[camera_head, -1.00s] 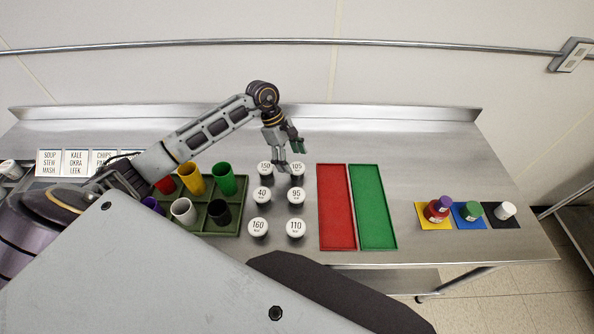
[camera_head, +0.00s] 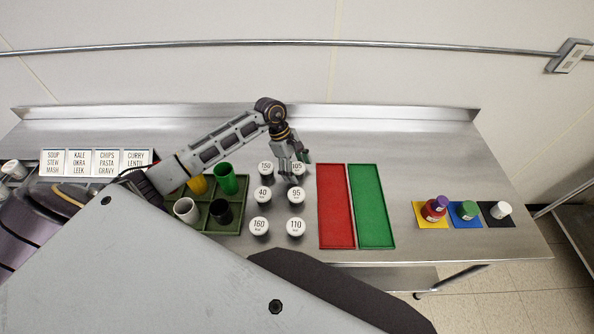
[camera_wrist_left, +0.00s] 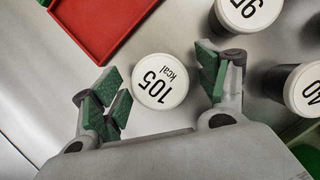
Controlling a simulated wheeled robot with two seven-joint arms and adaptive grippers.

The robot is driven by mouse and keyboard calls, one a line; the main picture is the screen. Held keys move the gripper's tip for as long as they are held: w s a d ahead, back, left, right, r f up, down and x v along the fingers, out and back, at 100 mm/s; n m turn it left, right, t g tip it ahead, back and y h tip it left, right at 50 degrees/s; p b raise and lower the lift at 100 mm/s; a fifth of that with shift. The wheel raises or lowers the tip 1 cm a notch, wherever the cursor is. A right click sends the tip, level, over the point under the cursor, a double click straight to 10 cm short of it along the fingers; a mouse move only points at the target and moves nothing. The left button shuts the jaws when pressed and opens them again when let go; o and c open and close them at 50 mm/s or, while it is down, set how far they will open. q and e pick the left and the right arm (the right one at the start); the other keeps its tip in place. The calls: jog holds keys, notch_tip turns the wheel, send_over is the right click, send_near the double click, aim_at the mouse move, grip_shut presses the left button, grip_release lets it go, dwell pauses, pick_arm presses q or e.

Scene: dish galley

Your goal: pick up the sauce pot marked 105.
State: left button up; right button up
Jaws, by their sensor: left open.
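The sauce pot marked 105 (camera_head: 298,168) has a white lid and stands at the back right of the group of pots, partly behind my gripper. In the left wrist view its lid (camera_wrist_left: 160,81) reads "105 kcal". My left gripper (camera_head: 292,166) is open over it. In the left wrist view the green-padded fingers (camera_wrist_left: 160,90) lie on either side of the lid, with gaps between pads and pot. I see no right gripper.
Pots marked 95 (camera_head: 296,195), 150 (camera_head: 266,168) and 40 (camera_head: 263,194) stand close by, with 160 (camera_head: 259,226) and 110 (camera_head: 295,227) in front. A red tray (camera_head: 336,206) and a green tray (camera_head: 371,206) lie to the right. A cup rack (camera_head: 232,222) is at left.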

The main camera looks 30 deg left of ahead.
aim_at(297, 167)
pick_arm(q)
jog(key=shift+c, duration=0.2)
jog(key=c, duration=1.1)
notch_tip(297, 167, up, 8)
jog(key=shift+r+b, duration=0.15)
jog(key=shift+b, duration=0.9)
jog(key=shift+r, duration=0.85)
